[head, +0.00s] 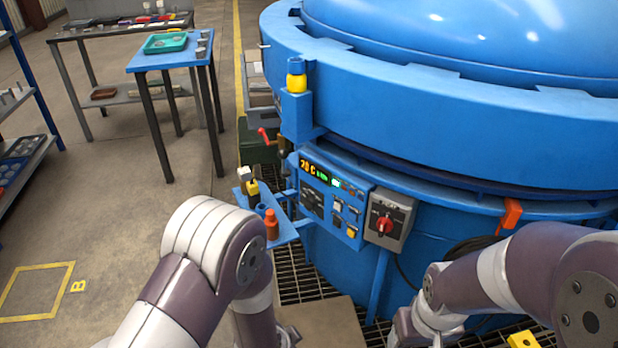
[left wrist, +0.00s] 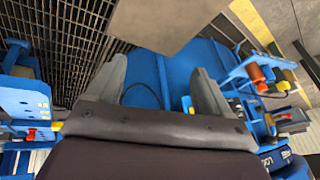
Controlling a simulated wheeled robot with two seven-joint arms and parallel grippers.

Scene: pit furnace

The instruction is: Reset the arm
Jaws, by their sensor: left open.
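My left arm (head: 205,255) comes in from the lower left of the head view and bends down at its elbow in front of the small blue shelf. In the left wrist view my left gripper (left wrist: 157,78) has its two grey fingers wide apart. Nothing is held between them; blue furnace structure shows beyond the gap. My right arm (head: 530,262) reaches in from the right of the head view, bent, its lower part running off the bottom edge. The right gripper itself does not show.
The blue pit furnace (head: 450,130) fills the right, with a control panel (head: 335,197) and red-knobbed switch box (head: 388,220). A small blue shelf (head: 284,232) holds bottles close to my left arm. A blue-topped table (head: 172,58) stands back left. Floor at left is clear.

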